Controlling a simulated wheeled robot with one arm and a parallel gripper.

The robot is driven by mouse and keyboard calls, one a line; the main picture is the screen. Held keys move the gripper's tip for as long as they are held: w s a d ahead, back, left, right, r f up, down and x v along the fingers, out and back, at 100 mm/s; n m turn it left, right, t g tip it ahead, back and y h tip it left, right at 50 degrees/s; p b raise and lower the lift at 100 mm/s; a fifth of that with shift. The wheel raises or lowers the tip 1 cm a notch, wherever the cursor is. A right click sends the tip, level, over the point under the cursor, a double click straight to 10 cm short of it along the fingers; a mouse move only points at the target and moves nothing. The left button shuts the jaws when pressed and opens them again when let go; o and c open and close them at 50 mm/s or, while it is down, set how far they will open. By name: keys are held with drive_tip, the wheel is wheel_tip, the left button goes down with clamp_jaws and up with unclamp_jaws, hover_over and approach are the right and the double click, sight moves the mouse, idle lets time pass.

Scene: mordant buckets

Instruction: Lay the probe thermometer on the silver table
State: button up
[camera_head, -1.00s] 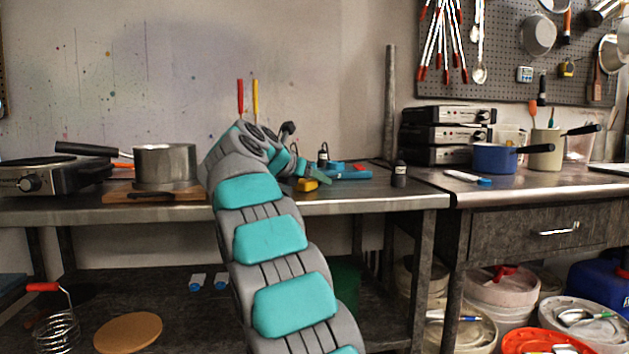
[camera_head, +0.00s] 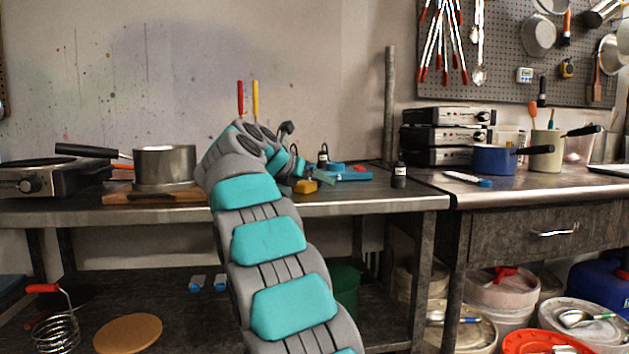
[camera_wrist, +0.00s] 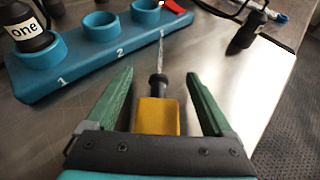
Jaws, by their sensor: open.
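The probe thermometer (camera_wrist: 157,116), with a yellow body, black collar and thin metal probe, lies on the metal-topped table (camera_wrist: 225,75). In the wrist view it sits between the green fingers of my gripper (camera_wrist: 159,77), which are apart with gaps on both sides. Its probe points away from my gripper towards the blue rack. In the head view the yellow body (camera_head: 305,186) shows near the front of the table (camera_head: 395,201), beside my gripper (camera_head: 320,177). My wrist hides part of that area.
A blue numbered rack (camera_wrist: 85,57) holds a bottle labelled "one" (camera_wrist: 27,30). A dark bottle (camera_head: 399,176) stands to the right. A pot (camera_head: 165,166) on a wooden board and a hot plate (camera_head: 50,177) are on the left. Bare metal lies right of the thermometer.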

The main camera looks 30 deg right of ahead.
drive_tip(key=v, duration=1.1)
drive_tip(key=shift+s+a+r, duration=0.1)
drive_tip(key=shift+a, duration=0.1)
